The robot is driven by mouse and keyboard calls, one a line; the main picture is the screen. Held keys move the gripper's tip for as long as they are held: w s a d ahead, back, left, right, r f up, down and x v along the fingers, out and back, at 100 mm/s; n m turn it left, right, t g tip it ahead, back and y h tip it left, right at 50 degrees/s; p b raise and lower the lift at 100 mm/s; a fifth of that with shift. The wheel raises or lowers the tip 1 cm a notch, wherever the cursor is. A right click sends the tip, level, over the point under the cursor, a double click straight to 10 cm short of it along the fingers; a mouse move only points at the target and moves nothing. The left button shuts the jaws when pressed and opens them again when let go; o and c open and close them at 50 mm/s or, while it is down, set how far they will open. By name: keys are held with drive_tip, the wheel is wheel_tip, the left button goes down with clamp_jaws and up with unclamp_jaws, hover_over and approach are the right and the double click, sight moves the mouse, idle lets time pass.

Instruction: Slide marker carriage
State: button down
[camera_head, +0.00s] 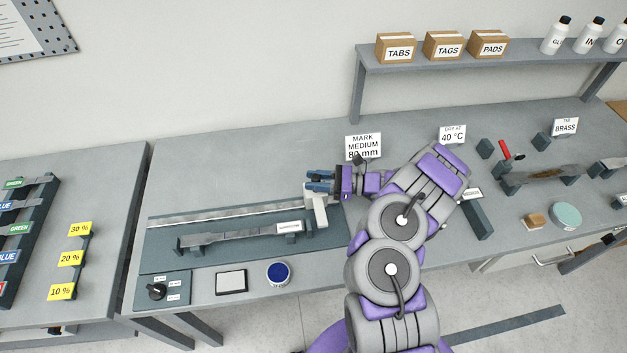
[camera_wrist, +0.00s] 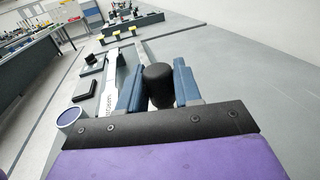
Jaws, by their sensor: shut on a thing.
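The marker carriage (camera_head: 316,211) is a pale block at the right end of a long metal rail (camera_head: 225,216) on a dark base plate (camera_head: 185,259). A black knob (camera_wrist: 158,86) stands between my gripper's blue fingers in the wrist view; it appears to belong to the carriage. My gripper (camera_head: 320,182) is at the top of the carriage, shut on the knob (camera_wrist: 159,92). A grey dog-bone specimen (camera_head: 235,236) with a white label lies in front of the rail, left of the carriage. It also shows in the wrist view (camera_wrist: 110,83).
A sign (camera_head: 363,147) behind the gripper reads "MARK MEDIUM 80 mm". A dial box (camera_head: 160,291), a white-topped pad (camera_head: 231,282) and a blue-topped round pot (camera_head: 278,273) line the front edge. The space above the rail to the left is clear.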

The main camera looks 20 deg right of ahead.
drive_tip(key=shift+d+r, duration=0.1)
drive_tip(key=shift+d, duration=0.1)
drive_tip(key=shift+d, duration=0.2)
drive_tip(key=c, duration=1.1)
unclamp_jaws()
drive_tip(key=shift+d, duration=0.15)
drive_tip(key=shift+o, duration=1)
drive_tip(key=shift+d, duration=0.2)
drive_tip(key=shift+a, duration=0.3)
drive_tip(key=v, duration=1.7)
drive_tip(key=shift+d, duration=0.4)
drive_tip(key=shift+s, duration=0.1)
